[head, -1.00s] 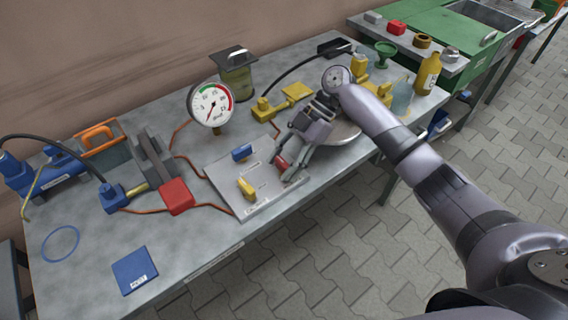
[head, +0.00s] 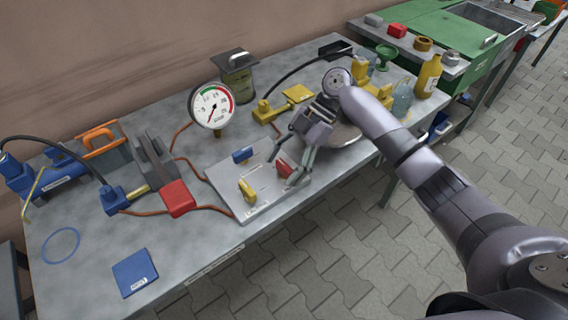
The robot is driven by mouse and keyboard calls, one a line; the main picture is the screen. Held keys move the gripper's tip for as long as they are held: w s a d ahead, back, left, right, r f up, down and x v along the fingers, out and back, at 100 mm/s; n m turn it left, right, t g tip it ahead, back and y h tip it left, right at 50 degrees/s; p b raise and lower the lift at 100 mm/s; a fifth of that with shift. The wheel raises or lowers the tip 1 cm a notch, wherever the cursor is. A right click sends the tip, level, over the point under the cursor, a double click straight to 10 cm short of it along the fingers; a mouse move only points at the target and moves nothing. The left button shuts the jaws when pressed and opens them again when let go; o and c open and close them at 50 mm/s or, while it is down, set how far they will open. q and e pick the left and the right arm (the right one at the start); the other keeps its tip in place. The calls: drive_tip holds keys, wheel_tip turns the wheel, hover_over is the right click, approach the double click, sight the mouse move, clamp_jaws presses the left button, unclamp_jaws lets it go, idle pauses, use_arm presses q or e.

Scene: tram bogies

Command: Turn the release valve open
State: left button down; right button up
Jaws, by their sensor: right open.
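A grey valve plate (head: 225,184) lies on the workbench with three small coloured handles. The blue handle (head: 243,154) is at its back, the yellow handle (head: 247,189) at its front left, and the red handle (head: 285,169) at its right side. Their labels are too small to read, so I cannot tell which is the release valve. My right gripper (head: 283,168) is open, pointing down over the plate's right side. Its fingers are spread on either side of the red handle; I cannot tell if they touch it. My left gripper is out of view.
A pressure gauge (head: 212,106) stands behind the plate. Behind my right gripper are a round metal dish (head: 345,137) and yellow fittings (head: 298,94).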

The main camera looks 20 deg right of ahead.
drive_tip(key=v, duration=0.7)
drive_tip(key=shift+r, duration=0.2)
drive_tip(key=shift+d+f, duration=0.15)
drive_tip(key=shift+d, duration=0.05)
